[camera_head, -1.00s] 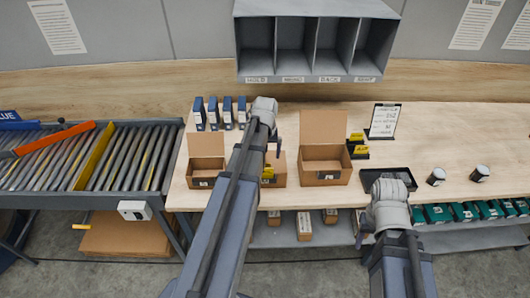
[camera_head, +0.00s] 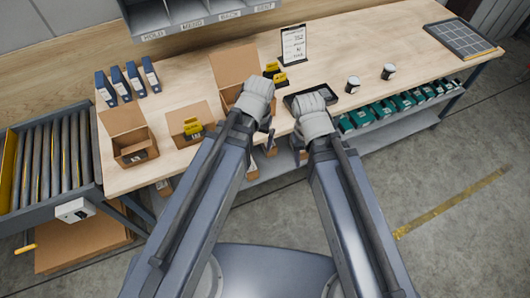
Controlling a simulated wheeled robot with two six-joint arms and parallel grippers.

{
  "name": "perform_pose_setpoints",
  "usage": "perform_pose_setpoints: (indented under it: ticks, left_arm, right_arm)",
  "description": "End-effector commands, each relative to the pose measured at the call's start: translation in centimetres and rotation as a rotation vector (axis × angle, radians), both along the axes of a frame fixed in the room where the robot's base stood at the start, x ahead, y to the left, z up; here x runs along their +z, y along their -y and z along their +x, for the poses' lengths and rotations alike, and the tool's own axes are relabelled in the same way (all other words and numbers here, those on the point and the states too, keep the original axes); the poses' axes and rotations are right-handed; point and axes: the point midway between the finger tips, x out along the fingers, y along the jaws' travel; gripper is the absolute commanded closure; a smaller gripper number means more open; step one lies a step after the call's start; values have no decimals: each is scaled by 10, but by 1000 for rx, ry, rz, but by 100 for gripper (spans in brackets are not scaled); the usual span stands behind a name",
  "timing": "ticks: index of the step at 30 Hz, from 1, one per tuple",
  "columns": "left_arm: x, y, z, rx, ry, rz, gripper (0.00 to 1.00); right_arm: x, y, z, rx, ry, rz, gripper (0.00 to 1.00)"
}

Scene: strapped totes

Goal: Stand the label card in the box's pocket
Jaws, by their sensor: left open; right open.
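Three open cardboard boxes stand on the bench: a left box (camera_head: 135,150), a middle box (camera_head: 180,120) and a right box (camera_head: 234,68). A yellow label card (camera_head: 192,127) stands at the front of the middle box. Two more yellow cards (camera_head: 280,78) stand in dark holders behind the right box. My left gripper (camera_head: 268,133) is in front of the right box and hides part of it; its arm covers the box's front. My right gripper (camera_head: 299,142) is near the bench's front edge, before the black tray. Both are open; their fingertips are small and partly hidden, and I see nothing held.
A black tray (camera_head: 326,92) lies right of the right box. Two jars (camera_head: 352,85) and a sign stand (camera_head: 293,45) are further right and back. Blue binders (camera_head: 133,80) stand at the back left. Grey cubbies (camera_head: 190,12) hang above. The bench's right part is mostly clear.

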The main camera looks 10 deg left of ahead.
Motion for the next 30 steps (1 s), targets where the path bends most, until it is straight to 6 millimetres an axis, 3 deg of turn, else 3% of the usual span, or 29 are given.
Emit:
perform_pose_setpoints:
  ticks: [1,6,20,26,30]
  left_arm:
    - [0,14,-17,-54,-11,7,0]
    - [1,36,-40,-151,-31,20,0]
    - [-4,40,-43,-168,-35,22,0]
    - [-35,40,-42,-169,-34,22,0]
    - [-73,40,-42,-172,-34,23,0]
  right_arm:
    - [0,0,0,0,0,0,50]
    - [0,0,0,0,0,0,50]
    - [-4,0,0,0,0,0,50]
    - [-35,0,0,2,0,-1,50]
    - [-73,0,0,5,1,-1,50]
